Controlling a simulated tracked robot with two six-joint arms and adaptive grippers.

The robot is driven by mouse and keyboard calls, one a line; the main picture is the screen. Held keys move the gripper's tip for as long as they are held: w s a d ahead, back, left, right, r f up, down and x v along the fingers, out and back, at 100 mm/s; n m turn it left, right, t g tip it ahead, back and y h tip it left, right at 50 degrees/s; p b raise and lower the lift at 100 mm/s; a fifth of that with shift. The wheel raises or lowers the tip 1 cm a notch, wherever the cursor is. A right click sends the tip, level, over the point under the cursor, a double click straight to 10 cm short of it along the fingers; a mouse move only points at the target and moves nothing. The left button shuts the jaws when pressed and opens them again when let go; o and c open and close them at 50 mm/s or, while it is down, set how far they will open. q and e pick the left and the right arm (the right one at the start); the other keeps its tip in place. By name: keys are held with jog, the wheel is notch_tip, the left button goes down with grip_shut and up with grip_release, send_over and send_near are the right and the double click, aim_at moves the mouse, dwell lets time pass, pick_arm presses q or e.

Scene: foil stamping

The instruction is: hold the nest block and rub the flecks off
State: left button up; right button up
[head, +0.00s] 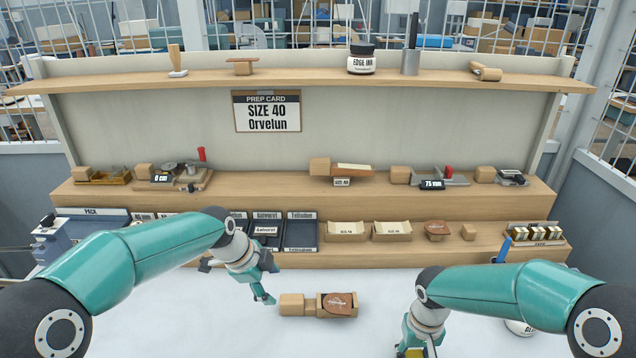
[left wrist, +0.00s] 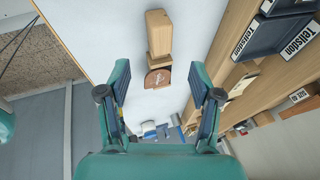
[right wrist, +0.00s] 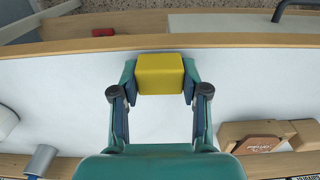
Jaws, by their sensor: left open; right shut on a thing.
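The nest block (head: 292,304) is a pale wooden block lying on the white bench top, with a brown stamped leather piece (head: 340,303) seated at its right end. Both also show in the left wrist view, the block (left wrist: 158,35) above and the leather (left wrist: 157,78) below. My left gripper (head: 266,283) is open and empty, just left of the block and apart from it. My right gripper (head: 414,345) is shut on a yellow block (right wrist: 160,74), right of the nest block and apart from it. Flecks on the leather are too small to tell.
A wooden two-step rack (head: 300,196) stands behind, carrying trays, tools and small blocks. A prep card (head: 267,111) reads SIZE 40 Orvelun. A white jar (head: 520,327) is partly hidden by my right arm. The bench around the nest block is clear.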

aim_at(414, 355)
pick_arm(q)
jog(key=shift+o, duration=0.3)
pick_arm(e)
jog(key=shift+r+p, duration=2.3)
jog(key=shift+r, duration=0.05)
pick_arm(q)
notch_tip(414, 355, up, 7)
jog(key=a, duration=0.1)
